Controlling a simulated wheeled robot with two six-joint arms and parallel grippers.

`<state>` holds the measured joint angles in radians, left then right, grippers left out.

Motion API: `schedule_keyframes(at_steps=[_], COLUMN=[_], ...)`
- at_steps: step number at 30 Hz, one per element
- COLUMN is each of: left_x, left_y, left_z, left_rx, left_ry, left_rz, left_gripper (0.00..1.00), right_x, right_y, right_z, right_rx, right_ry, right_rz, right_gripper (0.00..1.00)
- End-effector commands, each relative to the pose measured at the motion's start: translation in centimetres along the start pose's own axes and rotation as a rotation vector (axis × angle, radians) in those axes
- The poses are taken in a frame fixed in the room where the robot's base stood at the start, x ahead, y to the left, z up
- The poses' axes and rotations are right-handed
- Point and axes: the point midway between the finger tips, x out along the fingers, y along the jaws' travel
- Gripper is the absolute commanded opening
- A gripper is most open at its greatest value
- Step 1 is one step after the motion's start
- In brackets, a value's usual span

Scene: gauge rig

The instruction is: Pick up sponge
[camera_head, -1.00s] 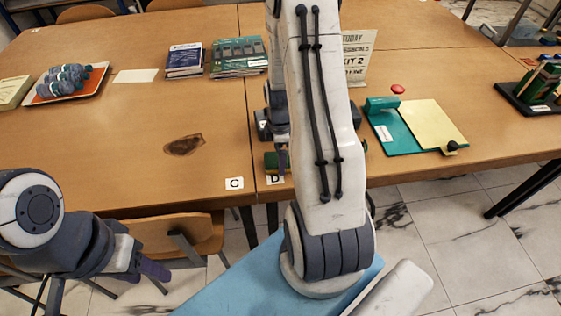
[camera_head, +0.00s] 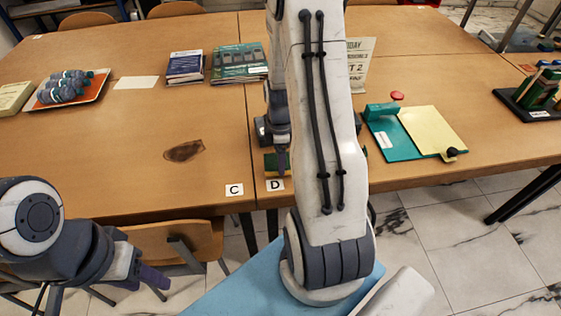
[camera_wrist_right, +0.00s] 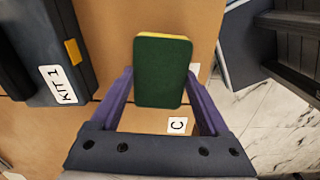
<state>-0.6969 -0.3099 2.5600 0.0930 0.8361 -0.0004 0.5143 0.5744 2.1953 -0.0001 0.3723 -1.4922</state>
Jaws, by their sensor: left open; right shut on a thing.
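The sponge (camera_wrist_right: 163,72), dark green with a yellow layer, sits between the purple fingers of my right gripper (camera_wrist_right: 163,100) in the right wrist view. That gripper is shut on it. In the head view a small part of the sponge (camera_head: 270,165) shows just above the D card (camera_head: 275,184), and my right arm hides the rest. I cannot tell its exact height over the table. My left gripper (camera_head: 153,281) is open and empty at the lower left, in front of the table near a chair.
The C card (camera_head: 234,190) lies at the table's front edge. A dark KIT 1 case (camera_wrist_right: 50,60) is left of the sponge in the wrist view. A teal clipboard (camera_head: 393,141) lies right of my arm. An orange tray of bottles (camera_head: 92,94) is far left. The left middle table is mostly clear.

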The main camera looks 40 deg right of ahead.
Motion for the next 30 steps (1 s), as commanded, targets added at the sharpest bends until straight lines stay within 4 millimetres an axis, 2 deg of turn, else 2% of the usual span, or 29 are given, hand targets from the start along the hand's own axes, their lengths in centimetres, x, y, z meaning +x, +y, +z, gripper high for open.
schedule_keyframes(at_steps=[2, 12, 18, 23, 30], left_x=[-0.1, 0.2, 0.1, 0.1, 0.1], left_y=[0.0, 0.0, 0.0, 0.0, 0.0], left_z=[0.0, 0.0, 0.0, 0.0, 0.0], left_rx=[0.0, 0.0, 0.0, 0.0, 0.0], left_ry=[0.0, 0.0, 0.0, 0.0, 0.0], left_rz=[0.0, 0.0, 0.0, 0.0, 0.0], left_gripper=[0.5, 0.5, 0.5, 0.5, 0.5], right_x=[-1.8, -6.2, -8.0, -8.6, -8.6], right_y=[0.2, -4.0, -5.7, -6.2, -6.4], right_z=[0.0, 6.3, 8.9, 9.7, 9.8], right_rx=[0.0, 0.007, 0.005, 0.002, 0.0], right_ry=[0.001, 0.0, 0.0, 0.0, 0.0], right_rz=[0.008, 0.004, 0.002, 0.001, 0.0], right_gripper=[0.28, 0.28, 0.28, 0.28, 0.28])
